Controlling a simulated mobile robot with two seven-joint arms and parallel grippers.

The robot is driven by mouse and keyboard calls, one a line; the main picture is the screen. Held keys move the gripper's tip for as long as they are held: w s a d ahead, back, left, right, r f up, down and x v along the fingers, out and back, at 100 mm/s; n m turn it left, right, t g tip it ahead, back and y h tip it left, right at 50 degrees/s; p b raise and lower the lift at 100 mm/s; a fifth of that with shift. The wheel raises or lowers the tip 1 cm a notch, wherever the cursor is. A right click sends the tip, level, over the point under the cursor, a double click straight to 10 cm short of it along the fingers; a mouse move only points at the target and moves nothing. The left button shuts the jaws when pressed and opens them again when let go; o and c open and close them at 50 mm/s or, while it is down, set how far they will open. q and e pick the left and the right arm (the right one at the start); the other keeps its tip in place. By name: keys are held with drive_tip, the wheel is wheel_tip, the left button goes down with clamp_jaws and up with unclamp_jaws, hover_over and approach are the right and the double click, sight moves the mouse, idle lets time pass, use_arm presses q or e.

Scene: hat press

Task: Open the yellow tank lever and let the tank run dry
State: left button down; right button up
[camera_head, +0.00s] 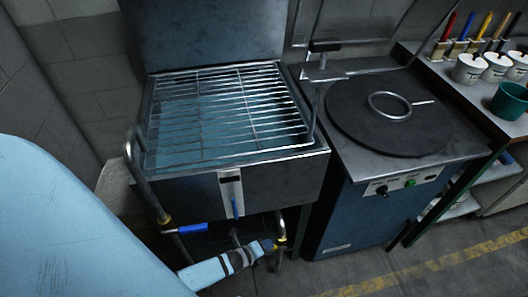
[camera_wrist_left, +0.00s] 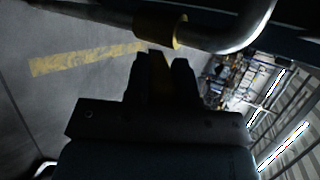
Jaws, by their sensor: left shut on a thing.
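The steel tank (camera_head: 240,185) stands with its lid up, and bluish water (camera_head: 190,125) shows under its wire rack. My left gripper (camera_head: 268,245) is low in front of the tank, by the pipe at its right front corner. In the left wrist view the fingers (camera_wrist_left: 167,62) are shut on the yellow lever (camera_wrist_left: 158,75), which looks dark between them. The lever sits just below the yellow collar (camera_wrist_left: 160,30) on the bent pipe. In the head view the fingers mostly hide the lever. My right gripper is not in view.
A blue-handled lever (camera_head: 190,228) is on the left pipe (camera_head: 145,180), and a small blue handle (camera_head: 235,207) is on the tank front. A press with a round dark plate (camera_head: 385,115) stands to the right. The floor in front (camera_head: 350,265) is clear.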

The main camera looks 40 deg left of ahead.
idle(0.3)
use_arm(q)
drive_tip(key=c, duration=1)
unclamp_jaws()
drive_tip(key=shift+o, duration=0.2)
drive_tip(key=p+v, duration=0.3)
drive_tip(key=v, duration=1)
drive_tip(key=shift+s+r, duration=0.2)
drive_tip(key=shift+r, duration=0.15)
